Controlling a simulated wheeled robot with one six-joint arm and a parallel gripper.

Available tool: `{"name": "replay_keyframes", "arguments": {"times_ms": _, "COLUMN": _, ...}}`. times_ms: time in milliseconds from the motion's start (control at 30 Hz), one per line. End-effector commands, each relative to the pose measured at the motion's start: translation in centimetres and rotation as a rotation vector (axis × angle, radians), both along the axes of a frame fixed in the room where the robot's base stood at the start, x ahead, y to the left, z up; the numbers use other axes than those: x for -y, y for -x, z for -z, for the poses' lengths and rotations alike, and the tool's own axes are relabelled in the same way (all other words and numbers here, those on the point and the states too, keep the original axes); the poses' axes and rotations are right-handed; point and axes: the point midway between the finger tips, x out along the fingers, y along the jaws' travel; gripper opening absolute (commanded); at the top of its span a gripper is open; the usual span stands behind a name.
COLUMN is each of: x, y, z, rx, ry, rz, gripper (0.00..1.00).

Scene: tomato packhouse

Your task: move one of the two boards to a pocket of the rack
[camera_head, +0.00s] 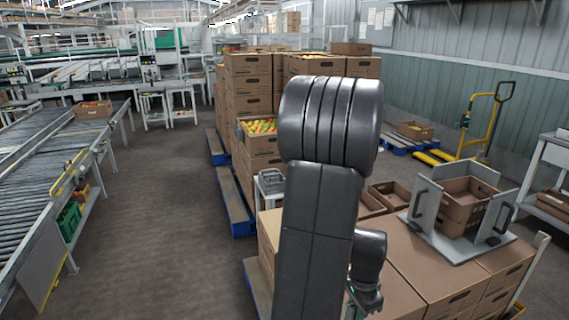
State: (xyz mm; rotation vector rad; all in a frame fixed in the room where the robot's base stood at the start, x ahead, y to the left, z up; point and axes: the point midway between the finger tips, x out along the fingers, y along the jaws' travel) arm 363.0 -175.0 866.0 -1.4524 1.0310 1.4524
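A grey fixture (455,247) stands on stacked cartons at the right, with a flat base. Two upright grey boards with black handles, a left board (424,196) and a right board (498,215), stand on either side of a brown open box (468,205). I cannot tell which thing is the rack; a small grey holder (270,181) on a white stand, left of my arm, is too small to make out. My gripper (368,303) is low in the middle, left of the fixture and apart from it. My arm partly hides it, and its fingers are unclear.
Carton stacks (250,90) rise behind my arm, and open trays (388,194) lie beside it. A roller conveyor (50,190) runs along the left. A yellow pallet truck (478,125) stands at the back right. The floor (150,220) between conveyor and cartons is clear.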

Motion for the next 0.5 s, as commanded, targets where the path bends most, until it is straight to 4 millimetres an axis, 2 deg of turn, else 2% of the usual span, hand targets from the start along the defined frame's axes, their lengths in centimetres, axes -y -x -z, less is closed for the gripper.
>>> {"name": "replay_keyframes", "arguments": {"times_ms": 500, "x": -1.8, "y": 3.7, "z": -0.4, "rx": 0.001, "ry": 0.001, "rz": 0.001, "gripper": 0.0}}
